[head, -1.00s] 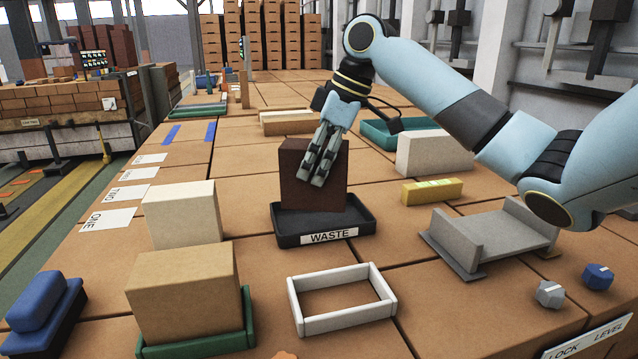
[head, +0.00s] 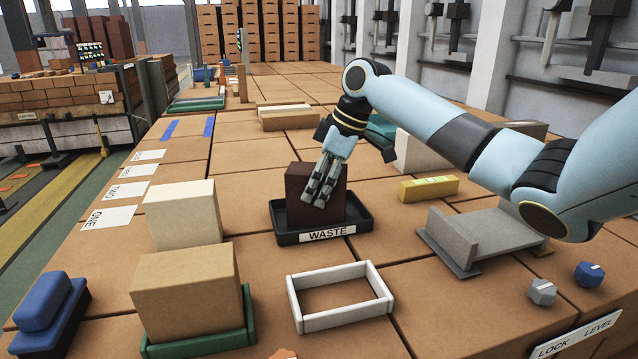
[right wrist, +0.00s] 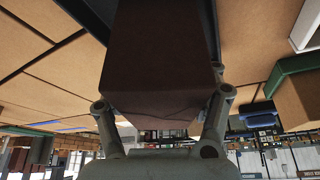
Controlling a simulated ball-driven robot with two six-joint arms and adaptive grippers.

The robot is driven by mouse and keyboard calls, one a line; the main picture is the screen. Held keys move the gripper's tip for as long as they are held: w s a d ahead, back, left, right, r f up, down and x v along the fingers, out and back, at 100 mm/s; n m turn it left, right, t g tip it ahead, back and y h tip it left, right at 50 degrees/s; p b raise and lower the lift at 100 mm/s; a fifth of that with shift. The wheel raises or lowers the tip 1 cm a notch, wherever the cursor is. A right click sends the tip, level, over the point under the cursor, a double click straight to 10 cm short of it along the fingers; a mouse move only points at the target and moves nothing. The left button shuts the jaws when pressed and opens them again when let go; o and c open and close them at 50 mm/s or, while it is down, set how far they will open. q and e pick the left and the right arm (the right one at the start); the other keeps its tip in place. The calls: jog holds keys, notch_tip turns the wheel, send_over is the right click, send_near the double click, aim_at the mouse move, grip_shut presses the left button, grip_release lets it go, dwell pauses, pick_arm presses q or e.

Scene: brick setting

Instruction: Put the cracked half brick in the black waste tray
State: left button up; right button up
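The dark brown half brick (head: 303,184) is upright inside the black waste tray (head: 328,236), which carries a WASTE label. My right gripper (head: 321,192) comes down over the brick, with fingers in front of its near face. In the right wrist view, the brick (right wrist: 160,60) sits between the two fingers (right wrist: 163,115), which press against its opposite sides. An uneven line runs across the brick near the fingertips. Whether the brick's underside touches the tray floor is hidden by the tray rim. My left gripper is not in view.
A white frame (head: 340,318) lies in front of the tray. A cream block (head: 182,215) and a tan block (head: 187,295) on a green base stand left. A yellow level (head: 428,188) and grey bracket (head: 480,240) are right.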

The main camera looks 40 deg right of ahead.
jog(key=o, duration=0.4)
jog(key=shift+o, duration=0.2)
jog(key=b+v, duration=0.2)
jog(key=v, duration=1)
jog(key=shift+s+r, duration=0.1)
